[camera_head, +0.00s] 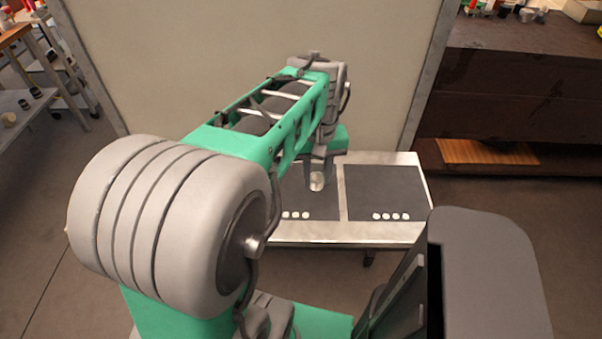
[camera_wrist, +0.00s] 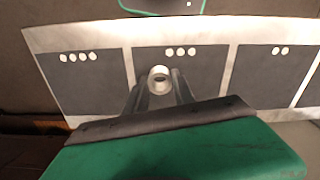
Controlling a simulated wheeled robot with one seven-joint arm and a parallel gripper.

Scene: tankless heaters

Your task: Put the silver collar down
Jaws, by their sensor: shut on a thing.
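The silver collar (camera_wrist: 160,74) is a small pale metal ring with a dark hole. My gripper (camera_wrist: 159,84) is shut on it, with a dark finger on each side. In the head view the collar (camera_head: 317,182) shows small below my gripper (camera_head: 318,172). It is over the dark pad with three white dots (camera_wrist: 205,73). I cannot tell whether the collar touches the pad or is held above it. My arm hides part of this pad in the head view.
The pads lie on a pale metal-edged table (camera_head: 400,233). A pad with several dots (camera_head: 385,190) is to the right in the head view. A two-dot pad (camera_wrist: 267,80) shows in the wrist view. A large beige panel (camera_head: 240,50) stands behind; dark drawers (camera_head: 515,85) are at right.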

